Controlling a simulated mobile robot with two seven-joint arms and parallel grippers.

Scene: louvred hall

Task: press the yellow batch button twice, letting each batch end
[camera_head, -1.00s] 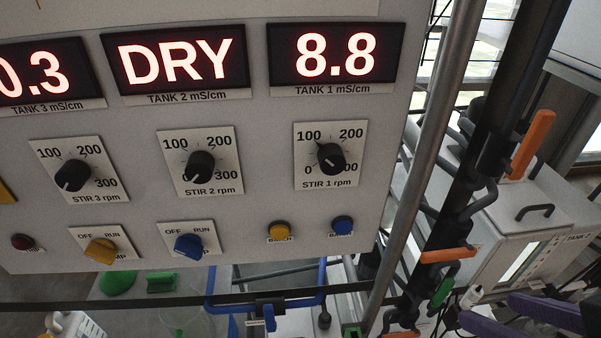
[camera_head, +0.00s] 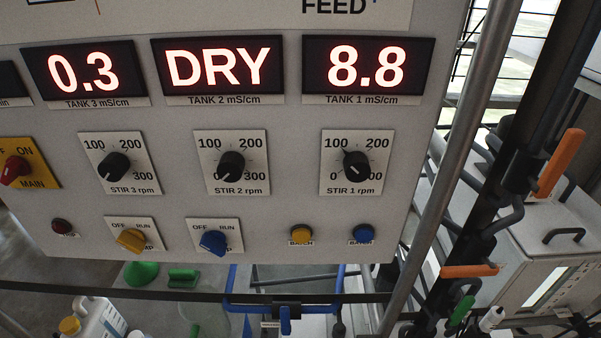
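The yellow batch button (camera_head: 301,233) is a small round button low on the grey control panel (camera_head: 290,115), with a label reading BATCH under it. A blue button (camera_head: 362,233) with a similar label sits just to its right. Nothing touches either button. Neither of my grippers shows in the head view.
Above are lit displays reading 0.3, DRY (camera_head: 218,67) and 8.8 (camera_head: 366,65), with stir knobs below them. Yellow (camera_head: 131,239) and blue (camera_head: 213,241) OFF/RUN switches sit left of the buttons. A grey pole (camera_head: 452,150) and orange-handled valves (camera_head: 560,163) stand at the right.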

